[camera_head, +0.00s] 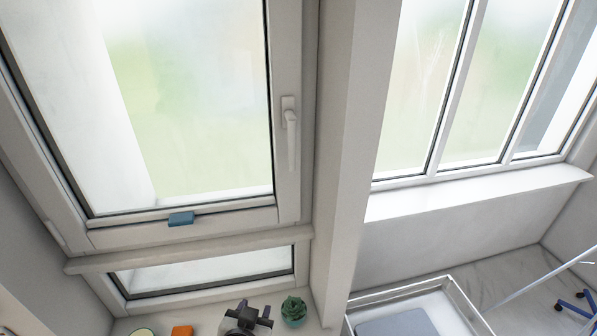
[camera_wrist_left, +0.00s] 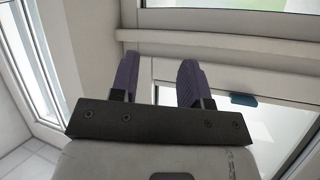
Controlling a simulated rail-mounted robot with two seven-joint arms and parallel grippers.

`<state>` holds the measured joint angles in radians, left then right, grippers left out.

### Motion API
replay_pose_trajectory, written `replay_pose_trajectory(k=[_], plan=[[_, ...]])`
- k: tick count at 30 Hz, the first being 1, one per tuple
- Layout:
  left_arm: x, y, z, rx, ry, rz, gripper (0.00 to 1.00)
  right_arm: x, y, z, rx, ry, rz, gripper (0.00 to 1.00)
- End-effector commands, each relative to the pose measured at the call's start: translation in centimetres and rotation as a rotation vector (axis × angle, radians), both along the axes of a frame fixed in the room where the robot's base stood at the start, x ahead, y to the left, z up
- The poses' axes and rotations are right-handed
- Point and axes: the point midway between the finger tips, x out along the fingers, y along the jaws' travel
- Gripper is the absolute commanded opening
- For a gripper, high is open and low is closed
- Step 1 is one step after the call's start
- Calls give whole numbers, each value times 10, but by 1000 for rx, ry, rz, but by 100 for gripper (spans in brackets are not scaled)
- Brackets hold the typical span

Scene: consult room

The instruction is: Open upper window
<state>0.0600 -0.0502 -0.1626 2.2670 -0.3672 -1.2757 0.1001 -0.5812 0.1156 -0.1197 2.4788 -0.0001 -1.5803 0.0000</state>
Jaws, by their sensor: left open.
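The upper window (camera_head: 190,110) is a large pale-framed sash at the left of the head view and looks shut. Its white handle (camera_head: 291,135) is on the right side of the frame and points down. A small blue block (camera_head: 181,218) sits on the sash's lower rail; a blue block also shows in the left wrist view (camera_wrist_left: 237,99). My left gripper (camera_head: 254,311) is at the bottom of the head view, well below the handle and apart from it. Its purple fingers (camera_wrist_left: 158,60) are spread with nothing between them. My right gripper is not in view.
A ledge (camera_head: 190,249) crosses below the upper window, with a lower pane (camera_head: 200,272) under it. A small plant (camera_head: 294,309) stands close to the gripper's right. An orange block (camera_head: 182,331) lies to its left. A thick post (camera_head: 352,130) divides off the right-hand window.

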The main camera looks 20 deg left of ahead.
Motion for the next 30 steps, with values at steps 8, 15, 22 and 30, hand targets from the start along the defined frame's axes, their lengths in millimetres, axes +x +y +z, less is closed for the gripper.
replay_pose_trajectory(k=[8,15,22,30], plan=[[88,-23,120,44,-497,89,42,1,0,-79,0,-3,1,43],[96,-41,209,76,-766,126,42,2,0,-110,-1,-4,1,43],[94,-48,247,92,-867,139,42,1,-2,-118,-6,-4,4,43],[124,-37,268,97,-877,141,42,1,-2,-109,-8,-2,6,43]])
